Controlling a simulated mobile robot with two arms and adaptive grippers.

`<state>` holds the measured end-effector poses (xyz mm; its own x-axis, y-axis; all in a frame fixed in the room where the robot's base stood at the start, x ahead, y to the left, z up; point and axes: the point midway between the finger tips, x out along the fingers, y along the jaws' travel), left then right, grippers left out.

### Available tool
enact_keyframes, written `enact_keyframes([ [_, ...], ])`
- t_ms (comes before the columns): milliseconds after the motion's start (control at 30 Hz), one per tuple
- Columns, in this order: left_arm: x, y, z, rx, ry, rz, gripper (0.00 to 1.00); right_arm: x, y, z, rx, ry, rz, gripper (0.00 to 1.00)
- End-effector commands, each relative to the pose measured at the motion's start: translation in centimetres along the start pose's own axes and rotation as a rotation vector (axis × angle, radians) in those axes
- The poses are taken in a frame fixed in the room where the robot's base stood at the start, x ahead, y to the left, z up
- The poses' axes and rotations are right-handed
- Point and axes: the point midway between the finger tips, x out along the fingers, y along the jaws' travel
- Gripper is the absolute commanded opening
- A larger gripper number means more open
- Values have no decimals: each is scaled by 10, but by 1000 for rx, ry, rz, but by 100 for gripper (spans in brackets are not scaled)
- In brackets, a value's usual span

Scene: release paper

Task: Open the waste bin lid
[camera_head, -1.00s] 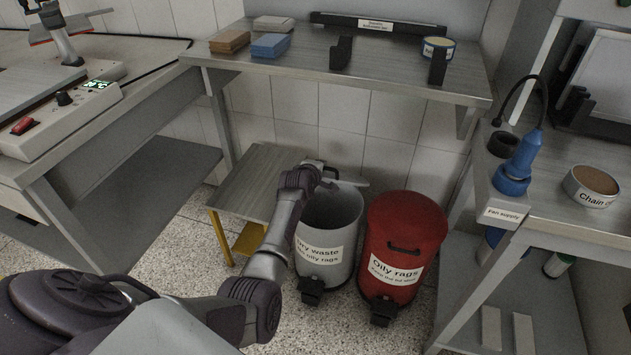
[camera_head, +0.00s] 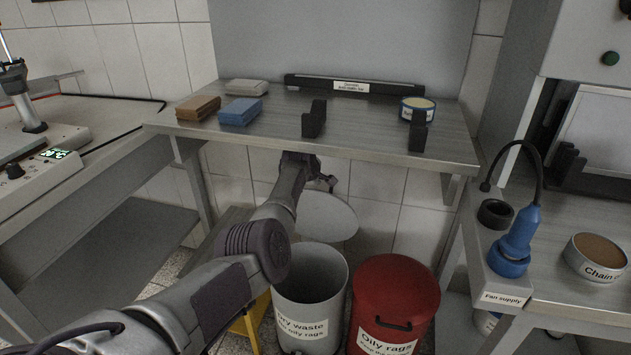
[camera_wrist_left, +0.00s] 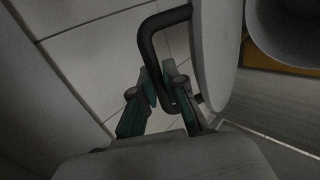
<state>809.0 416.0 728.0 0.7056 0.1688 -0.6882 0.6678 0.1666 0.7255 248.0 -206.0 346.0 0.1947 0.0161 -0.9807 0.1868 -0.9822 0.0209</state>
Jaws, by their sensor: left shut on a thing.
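The grey waste bin (camera_head: 312,292), labelled "Dry waste", stands under the bench with its mouth uncovered. Its round pale lid (camera_head: 328,218) is raised steeply behind the mouth, its face turned towards me. My left gripper (camera_head: 322,182) is at the lid's upper edge, partly hidden by my own arm. In the left wrist view, the gripper (camera_wrist_left: 163,88) is shut on the dark bar handle (camera_wrist_left: 147,42) of the lid (camera_wrist_left: 213,60). The bin's dark opening (camera_wrist_left: 290,22) shows at the upper right there. My right gripper is not in view.
A red "Oily rags" bin (camera_head: 398,292) stands close on the right, lid shut. The bench (camera_head: 270,132) overhangs just above my left gripper, with blocks, dark holders and a tin (camera_head: 417,104) on it. A tiled wall (camera_head: 375,190) is close behind the lid.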

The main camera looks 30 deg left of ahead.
Motion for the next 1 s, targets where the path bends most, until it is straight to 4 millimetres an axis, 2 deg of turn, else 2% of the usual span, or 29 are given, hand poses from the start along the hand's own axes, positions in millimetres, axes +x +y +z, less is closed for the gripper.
enact_keyframes([
  [500, 1, 0, 0, 1, 0, -1, 0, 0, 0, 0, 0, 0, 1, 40],
  [533, 1, 0, 0, 1, 0, -1, 12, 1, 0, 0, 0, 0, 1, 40],
  [700, 1, 0, 0, 1, 0, 0, 37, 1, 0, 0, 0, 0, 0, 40],
  [1000, 0, 0, 0, 0, 0, 0, 37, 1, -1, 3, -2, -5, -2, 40],
])
